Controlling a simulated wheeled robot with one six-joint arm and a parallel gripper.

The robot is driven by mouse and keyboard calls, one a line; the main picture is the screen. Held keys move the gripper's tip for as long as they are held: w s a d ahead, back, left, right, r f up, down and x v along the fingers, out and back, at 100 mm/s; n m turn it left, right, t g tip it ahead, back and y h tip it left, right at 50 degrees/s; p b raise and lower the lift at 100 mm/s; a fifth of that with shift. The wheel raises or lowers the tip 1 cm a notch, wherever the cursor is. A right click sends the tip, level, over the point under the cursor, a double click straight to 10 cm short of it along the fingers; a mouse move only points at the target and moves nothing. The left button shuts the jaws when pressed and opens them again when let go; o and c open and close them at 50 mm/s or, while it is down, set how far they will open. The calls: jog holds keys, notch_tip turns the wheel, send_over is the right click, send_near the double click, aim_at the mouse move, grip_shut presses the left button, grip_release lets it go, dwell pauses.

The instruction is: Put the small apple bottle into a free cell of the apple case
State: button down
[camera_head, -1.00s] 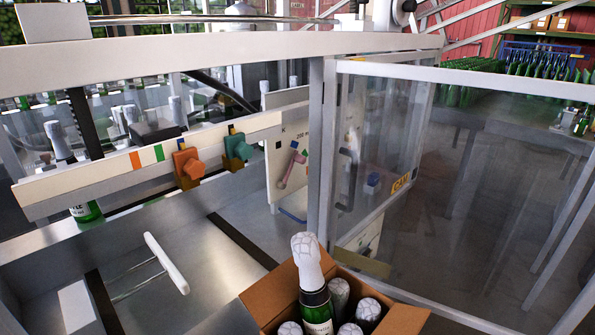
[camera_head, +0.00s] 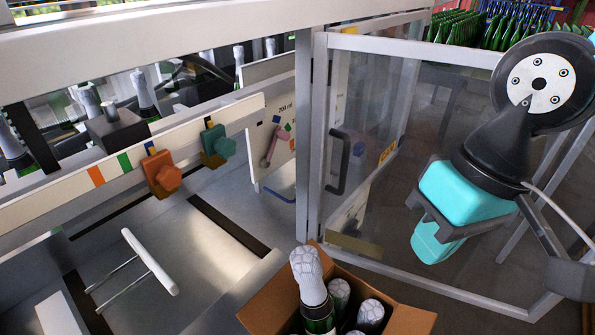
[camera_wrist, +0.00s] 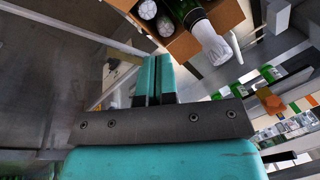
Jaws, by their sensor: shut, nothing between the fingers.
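A green bottle with a white foil top (camera_head: 306,270) stands up out of an open cardboard case (camera_head: 265,305) at the bottom centre of the head view. It rises higher than the other foil-topped bottles (camera_head: 370,313) in the case. Its lower part is hidden, and I cannot tell if it is fully in a cell. In the wrist view the same bottle (camera_wrist: 207,38) and the case (camera_wrist: 226,14) show at the top. My turquoise gripper (camera_head: 428,250) is shut and empty, to the right of the case and apart from it. Its closed fingers (camera_wrist: 153,80) also show in the wrist view.
A glazed guard door (camera_head: 380,130) with a dark handle stands behind the case. A steel machine bed with a white bar (camera_head: 150,262) and orange (camera_head: 160,174) and teal (camera_head: 217,146) knobs lies to the left. Green bottles (camera_head: 480,30) stand at the far right back.

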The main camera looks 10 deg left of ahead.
jog(key=w+a+r+h+p, duration=0.1)
jog(key=a+r+h+p, duration=0.2)
jog(key=a, duration=0.5)
jog(key=m+p, duration=0.1)
jog(key=p, duration=0.1)
send_over(314, 258)
jog(key=shift+a+f, duration=0.1)
jog(key=shift+f, duration=0.3)
notch_tip(314, 258, down, 6)
jog(key=b, duration=0.5)
jog(key=shift+f+b, duration=0.3)
jog(key=shift+f, duration=0.1)
jog(key=shift+r, duration=0.1)
notch_tip(314, 258, up, 3)
jog(key=p, duration=0.3)
jog(key=shift+r, duration=0.1)
notch_tip(314, 258, up, 17)
jog(key=b, duration=0.3)
